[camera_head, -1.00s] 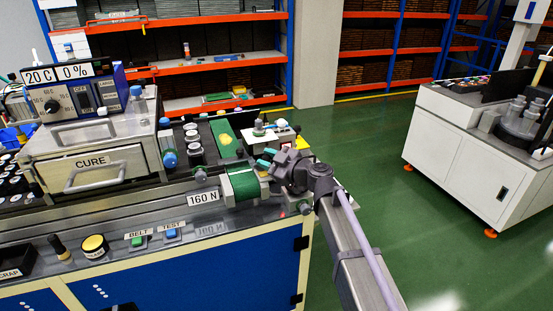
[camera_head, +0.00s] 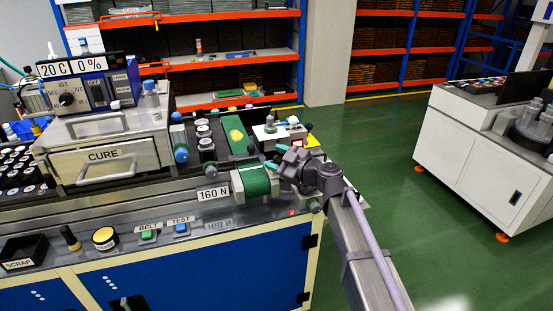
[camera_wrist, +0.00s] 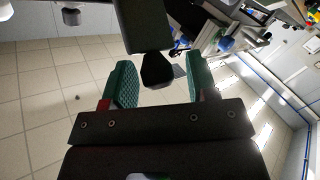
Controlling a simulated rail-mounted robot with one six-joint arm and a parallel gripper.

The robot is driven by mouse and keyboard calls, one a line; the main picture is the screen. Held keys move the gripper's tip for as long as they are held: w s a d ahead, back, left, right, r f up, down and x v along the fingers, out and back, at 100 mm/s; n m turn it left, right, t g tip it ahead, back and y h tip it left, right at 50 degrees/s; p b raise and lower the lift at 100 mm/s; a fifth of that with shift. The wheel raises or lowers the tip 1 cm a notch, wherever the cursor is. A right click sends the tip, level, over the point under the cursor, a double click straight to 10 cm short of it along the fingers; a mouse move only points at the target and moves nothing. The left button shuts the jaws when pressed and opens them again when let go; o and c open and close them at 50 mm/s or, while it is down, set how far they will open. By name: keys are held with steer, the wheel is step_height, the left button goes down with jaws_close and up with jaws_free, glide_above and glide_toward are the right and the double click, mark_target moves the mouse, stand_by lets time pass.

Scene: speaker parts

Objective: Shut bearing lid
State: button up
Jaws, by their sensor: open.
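My gripper (camera_head: 272,164) is at the right end of the bench in the head view, close to a green belt roller (camera_head: 256,180) beside the "160 N" sign. In the wrist view my gripper (camera_wrist: 162,86) is open, with its two green finger pads apart. A dark block (camera_wrist: 145,25) with a black piece (camera_wrist: 157,72) below it shows beyond and between the pads; I cannot tell what they are or whether anything touches them. I cannot pick out a bearing lid with certainty in either view.
A "CURE" oven (camera_head: 105,160) with a drawer handle stands at the left of the bench. Dark cylinders (camera_head: 205,140) and a green strip (camera_head: 236,138) lie behind the roller. A white cabinet (camera_head: 480,150) stands at the right, with free green floor (camera_head: 400,200) between.

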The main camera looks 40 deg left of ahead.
steer(key=d, duration=1)
steer(key=shift+s+d+r, duration=0.2)
steer(key=shift+d+r, duration=0.1)
steer(key=shift+d, duration=0.1)
steer(key=shift+p, duration=0.3)
steer(key=shift+c, duration=0.4)
